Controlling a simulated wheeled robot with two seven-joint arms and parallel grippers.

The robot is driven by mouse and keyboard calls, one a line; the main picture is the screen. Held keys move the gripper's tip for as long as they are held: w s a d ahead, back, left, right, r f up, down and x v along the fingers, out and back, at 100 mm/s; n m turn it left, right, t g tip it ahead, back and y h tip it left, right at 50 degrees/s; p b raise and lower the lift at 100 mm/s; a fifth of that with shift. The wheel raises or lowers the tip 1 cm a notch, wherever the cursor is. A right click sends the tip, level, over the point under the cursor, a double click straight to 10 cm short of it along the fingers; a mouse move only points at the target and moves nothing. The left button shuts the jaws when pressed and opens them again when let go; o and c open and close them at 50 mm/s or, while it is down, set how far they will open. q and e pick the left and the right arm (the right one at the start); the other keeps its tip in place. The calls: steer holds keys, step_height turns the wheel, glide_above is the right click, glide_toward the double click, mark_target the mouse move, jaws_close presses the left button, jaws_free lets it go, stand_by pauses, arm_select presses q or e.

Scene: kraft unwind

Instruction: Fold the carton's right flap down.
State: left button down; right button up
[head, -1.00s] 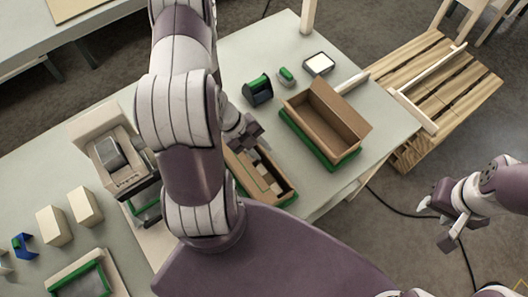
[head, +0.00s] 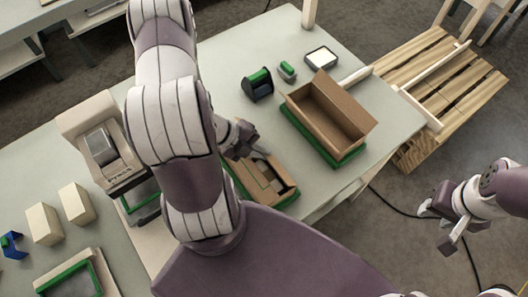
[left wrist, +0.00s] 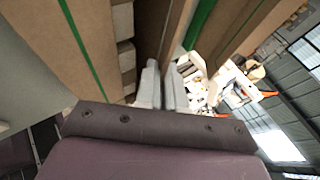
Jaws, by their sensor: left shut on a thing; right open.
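The brown carton (head: 283,196) sits beside my left gripper, on the table in the head view; pale blocks show inside it. My left gripper (head: 248,150) is at the carton's far end, and my arm hides part of the left side. In the left wrist view my left gripper's fingers (left wrist: 161,90) are closed on a thin brown cardboard panel (left wrist: 151,32) of the carton. Which flap this is, I cannot tell clearly. My right gripper (head: 447,229) is open and empty, off the table at the right.
A second, open brown carton (head: 318,116) stands on a green base (head: 340,161) to the right. A green-and-black dispenser (head: 257,86), a small green item (head: 287,71) and a white-topped pad (head: 321,58) lie behind. A press machine (head: 103,147) stands at left. A wooden pallet (head: 440,95) is beyond the table.

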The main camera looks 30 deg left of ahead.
arm_select(q)
steer(key=shift+s+a+f+t+h+b, duration=0.2)
steer(key=shift+s+f+t+h+b, duration=0.3)
steer(key=shift+f+t+b, duration=0.35)
steer(key=shift+r+m+t, duration=0.3)
steer(key=shift+t, duration=0.05)
steer(key=shift+w+r, duration=0.1)
steer(key=shift+r, duration=0.05)
arm_select(e)
step_height(320, 180, down, 3)
steer(key=shift+f, duration=0.2)
arm_select(q)
steer(key=c, duration=1.3)
jaws_free()
